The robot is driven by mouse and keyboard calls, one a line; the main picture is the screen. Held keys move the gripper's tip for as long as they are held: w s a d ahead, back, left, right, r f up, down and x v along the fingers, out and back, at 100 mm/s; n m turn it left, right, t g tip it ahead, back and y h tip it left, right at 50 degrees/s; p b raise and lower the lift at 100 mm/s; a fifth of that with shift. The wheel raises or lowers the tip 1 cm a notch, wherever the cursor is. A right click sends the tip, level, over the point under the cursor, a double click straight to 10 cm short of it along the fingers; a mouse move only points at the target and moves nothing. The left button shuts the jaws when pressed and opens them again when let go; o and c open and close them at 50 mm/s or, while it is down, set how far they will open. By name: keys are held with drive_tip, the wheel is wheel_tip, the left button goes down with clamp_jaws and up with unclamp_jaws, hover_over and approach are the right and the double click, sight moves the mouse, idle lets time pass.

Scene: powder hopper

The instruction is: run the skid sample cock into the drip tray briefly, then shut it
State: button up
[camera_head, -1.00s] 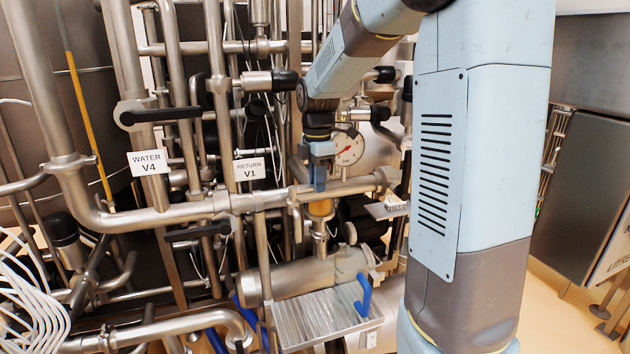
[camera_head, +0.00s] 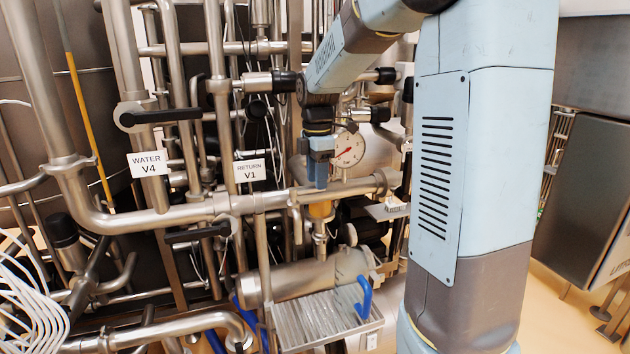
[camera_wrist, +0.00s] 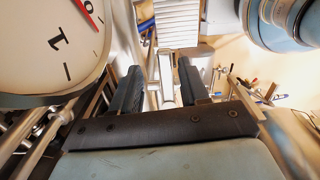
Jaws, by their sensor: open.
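My gripper (camera_head: 318,182) points down beside the round gauge, just above the horizontal pipe. Its two blue fingers are apart. In the wrist view my open gripper (camera_wrist: 160,68) has a bright metal piece (camera_wrist: 167,76) showing between its fingers; I cannot tell whether they touch it. A small fitting with a yellow part (camera_head: 320,209) sits directly below the fingers in the head view, and looks like the sample cock; its handle position is unclear. The ribbed metal drip tray (camera_head: 318,318) lies lower down; its ribs (camera_wrist: 178,22) also show in the wrist view. No flow is visible.
The dial gauge (camera_head: 348,149) is close at the right of my gripper and fills the left of the wrist view (camera_wrist: 45,45). Pipes and black-handled valves labelled WATER V4 (camera_head: 148,163) and RETURN V1 (camera_head: 249,170) crowd the left. A blue handle (camera_head: 364,297) stands at the tray's right.

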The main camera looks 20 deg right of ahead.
wheel_tip(320, 180, up, 12)
drive_tip(key=shift+r, duration=0.2)
idle(0.8)
drive_tip(key=s+f+m+t, duration=0.2)
drive_tip(key=s+f+m, duration=0.1)
drive_tip(key=s+m, duration=0.6)
drive_tip(key=s+a+f+m+t, duration=0.1)
drive_tip(key=s+f+m+t, duration=0.2)
drive_tip(key=s+m, duration=0.7)
drive_tip(key=s+f, duration=0.1)
drive_tip(key=s, duration=0.5)
drive_tip(key=shift+s+t, duration=0.3)
drive_tip(key=shift+s, duration=0.05)
